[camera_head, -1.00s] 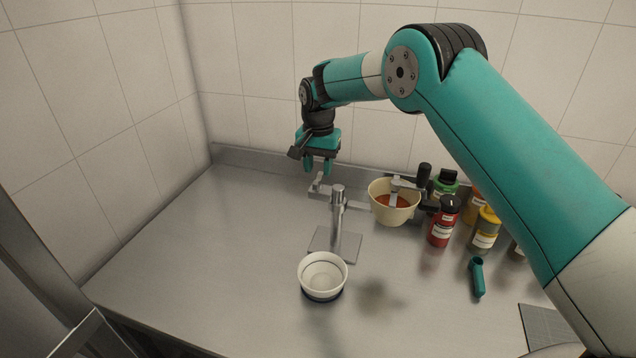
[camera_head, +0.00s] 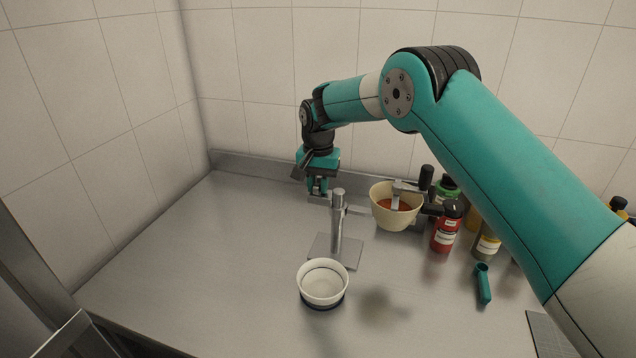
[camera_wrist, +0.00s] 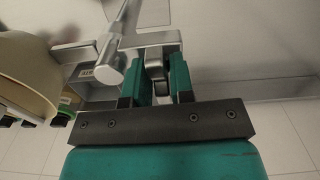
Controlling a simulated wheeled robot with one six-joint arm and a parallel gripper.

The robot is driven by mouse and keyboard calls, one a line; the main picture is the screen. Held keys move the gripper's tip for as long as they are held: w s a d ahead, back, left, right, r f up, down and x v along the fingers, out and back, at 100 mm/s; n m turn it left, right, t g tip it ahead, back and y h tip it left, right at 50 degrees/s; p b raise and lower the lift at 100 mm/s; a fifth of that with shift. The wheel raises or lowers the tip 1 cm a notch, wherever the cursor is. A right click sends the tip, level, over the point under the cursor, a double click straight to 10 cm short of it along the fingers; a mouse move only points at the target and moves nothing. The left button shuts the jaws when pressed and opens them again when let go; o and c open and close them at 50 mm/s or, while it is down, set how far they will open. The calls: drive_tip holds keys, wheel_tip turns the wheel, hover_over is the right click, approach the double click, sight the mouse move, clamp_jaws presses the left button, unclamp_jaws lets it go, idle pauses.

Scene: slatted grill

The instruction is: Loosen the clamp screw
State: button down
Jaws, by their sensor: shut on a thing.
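A metal stand has an upright post (camera_head: 338,222) on a flat base plate (camera_head: 348,255). Its clamp arm reaches left from near the post top, and the clamp screw sits at that end. My gripper (camera_head: 318,190) points down over the screw and mostly hides it in the head view. In the wrist view, the two teal fingers (camera_wrist: 160,78) are shut on the grey clamp screw (camera_wrist: 157,66), one on each side. The post (camera_wrist: 122,50) and the metal clamp body (camera_wrist: 150,39) show beside them.
A cream bowl of red sauce (camera_head: 383,215) stands right of the post, with several bottles (camera_head: 447,230) beyond it. A white bowl (camera_head: 323,290) is in front of the base plate. A teal handle-like object (camera_head: 483,285) lies at right. The counter's left side is clear.

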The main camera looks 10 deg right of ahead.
drive_tip(key=shift+n, duration=1.3)
drive_tip(key=shift+n, duration=1.8)
drive_tip(key=n, duration=0.2)
drive_tip(key=shift+n+p, duration=0.3)
drive_tip(key=shift+p, duration=0.1)
drive_tip(key=shift+n, duration=0.4)
